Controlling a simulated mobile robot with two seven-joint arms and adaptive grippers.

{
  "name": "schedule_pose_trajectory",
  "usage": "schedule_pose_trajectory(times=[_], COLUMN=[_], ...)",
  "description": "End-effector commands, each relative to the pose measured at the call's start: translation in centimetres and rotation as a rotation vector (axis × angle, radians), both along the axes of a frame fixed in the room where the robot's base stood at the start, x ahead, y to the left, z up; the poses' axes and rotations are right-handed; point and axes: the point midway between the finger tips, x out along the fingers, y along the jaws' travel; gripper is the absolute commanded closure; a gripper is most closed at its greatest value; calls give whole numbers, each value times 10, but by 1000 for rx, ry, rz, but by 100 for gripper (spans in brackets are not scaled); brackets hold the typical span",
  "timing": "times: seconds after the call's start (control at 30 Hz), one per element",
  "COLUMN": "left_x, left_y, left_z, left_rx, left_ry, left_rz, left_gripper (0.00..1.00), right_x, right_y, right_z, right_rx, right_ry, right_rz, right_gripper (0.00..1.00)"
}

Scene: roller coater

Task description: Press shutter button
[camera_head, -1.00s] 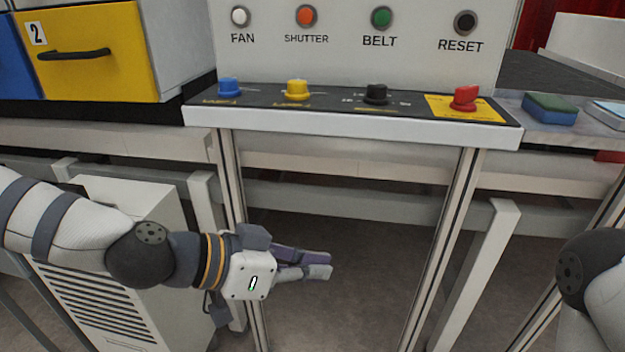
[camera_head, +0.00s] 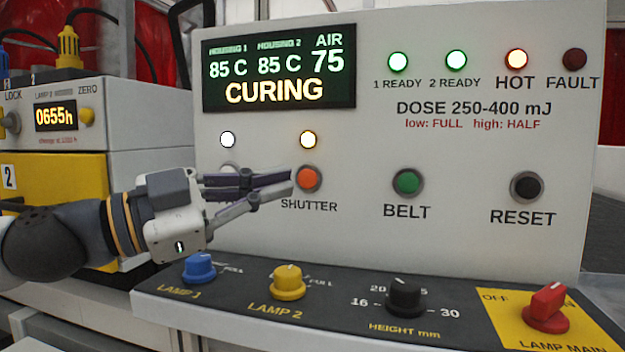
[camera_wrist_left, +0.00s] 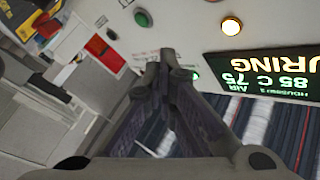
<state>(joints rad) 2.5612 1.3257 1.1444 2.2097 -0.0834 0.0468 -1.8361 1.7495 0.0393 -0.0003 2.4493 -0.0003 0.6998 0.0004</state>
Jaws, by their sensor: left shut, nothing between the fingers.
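The orange shutter button (camera_head: 308,179) sits in a grey ring on the upright panel, above the label SHUTTER. An amber lamp (camera_head: 308,139) above it is lit. My left gripper (camera_head: 287,181) comes in from the left, shut and empty, its fingertips just left of the button. I cannot tell whether they touch it. The lit amber lamp (camera_wrist_left: 231,26) shows at the upper right there. My right gripper is out of view.
The green belt button (camera_head: 407,182) and black reset button (camera_head: 526,187) lie to the right. My left gripper partly covers the fan button. Blue (camera_head: 199,268), yellow (camera_head: 287,282), black (camera_head: 404,297) and red (camera_head: 547,308) knobs stand up from the shelf below. The display (camera_head: 279,67) reads CURING.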

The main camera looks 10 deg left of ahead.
Motion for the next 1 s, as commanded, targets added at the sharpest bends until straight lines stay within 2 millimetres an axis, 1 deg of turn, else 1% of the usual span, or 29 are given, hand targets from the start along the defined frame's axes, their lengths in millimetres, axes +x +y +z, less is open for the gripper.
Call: schedule_pose_trajectory(times=[0.17,0.27,0.37,0.47,0.6,0.8,1.0], left_x=[0,4,14,30,51,76,87], left_y=[0,-1,-1,-2,-3,-4,-4], left_z=[0,-2,-6,-9,-8,-7,-3], left_rx=[0,-1,0,1,-1,0,0], left_ry=[2,6,11,14,14,11,6], left_rz=[0,-1,-2,-1,-1,-2,-1], left_gripper=[100,100,100,100,100,100,100], right_x=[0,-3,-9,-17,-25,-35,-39], right_y=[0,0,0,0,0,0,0], right_z=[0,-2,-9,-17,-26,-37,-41], right_rx=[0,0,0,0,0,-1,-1], right_ry=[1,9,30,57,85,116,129], right_rz=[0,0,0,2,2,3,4], right_gripper=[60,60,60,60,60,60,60])
